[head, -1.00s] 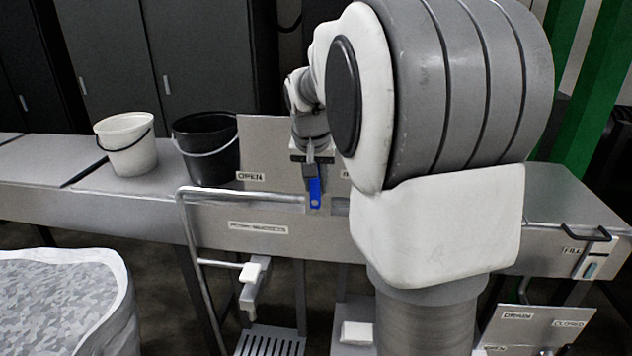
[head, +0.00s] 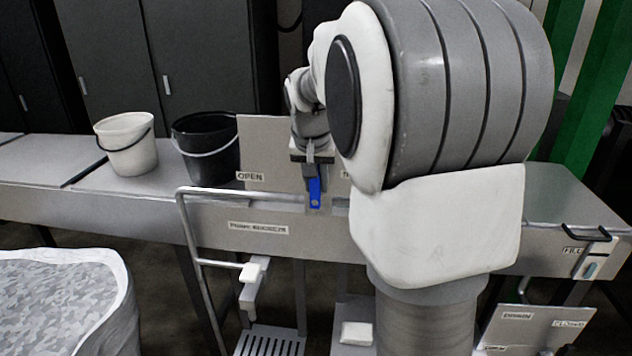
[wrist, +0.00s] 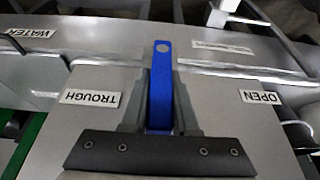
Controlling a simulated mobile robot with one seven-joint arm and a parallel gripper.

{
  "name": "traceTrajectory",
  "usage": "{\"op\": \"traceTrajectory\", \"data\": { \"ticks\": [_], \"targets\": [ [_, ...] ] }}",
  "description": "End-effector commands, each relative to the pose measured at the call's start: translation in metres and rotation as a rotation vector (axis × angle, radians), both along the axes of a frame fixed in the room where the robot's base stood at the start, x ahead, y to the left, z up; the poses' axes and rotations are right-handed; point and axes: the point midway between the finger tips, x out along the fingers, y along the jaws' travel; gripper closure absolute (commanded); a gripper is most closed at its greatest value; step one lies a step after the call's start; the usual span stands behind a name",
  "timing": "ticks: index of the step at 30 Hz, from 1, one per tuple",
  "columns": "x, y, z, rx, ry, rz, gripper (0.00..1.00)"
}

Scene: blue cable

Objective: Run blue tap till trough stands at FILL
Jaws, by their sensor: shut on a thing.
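The blue tap lever (head: 314,192) hangs in front of the upright metal panel (head: 268,150) at mid-picture in the head view. My gripper (head: 312,172) is shut on it. In the wrist view the lever (wrist: 161,88) stands between the two grey fingers of my gripper (wrist: 160,105), its holed end beyond their tips. The panel reads TROUGH (wrist: 90,98) on one side and OPEN (wrist: 259,97) on the other. The FILL label (head: 573,251) is on the trough front at far right, beside a small gauge (head: 591,269) with a teal mark. The water inside cannot be seen.
A white bucket (head: 127,145) and a black bucket (head: 208,150) stand on the counter at left. A metal rail (head: 240,193) runs in front of the panel. A DRAIN panel (head: 535,325) is at lower right.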

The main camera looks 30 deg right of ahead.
Motion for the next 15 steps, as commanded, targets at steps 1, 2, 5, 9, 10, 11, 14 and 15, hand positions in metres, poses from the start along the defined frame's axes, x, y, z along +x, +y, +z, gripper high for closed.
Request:
{"op": "traceTrajectory", "data": {
  "ticks": [1,2,5,9,10,11,14,15],
  "targets": [
    [0.0002,0.0003,0.0008,-0.002,0.0,0.0,1.0],
    [0.0004,0.0005,0.0009,-0.005,0.002,0.001,1.0],
    [0.0011,0.0017,0.0012,-0.02,0.013,0.003,1.0],
    [0.0028,0.0039,0.0013,-0.066,0.043,0.004,1.0],
    [0.0032,0.0046,0.0014,-0.079,0.053,0.005,1.0],
    [0.0038,0.0051,0.0016,-0.094,0.063,0.004,1.0],
    [0.0055,0.0078,0.0008,-0.155,0.104,0.006,1.0],
    [0.0061,0.0089,0.0008,-0.183,0.122,0.006,1.0]
  ]
}}
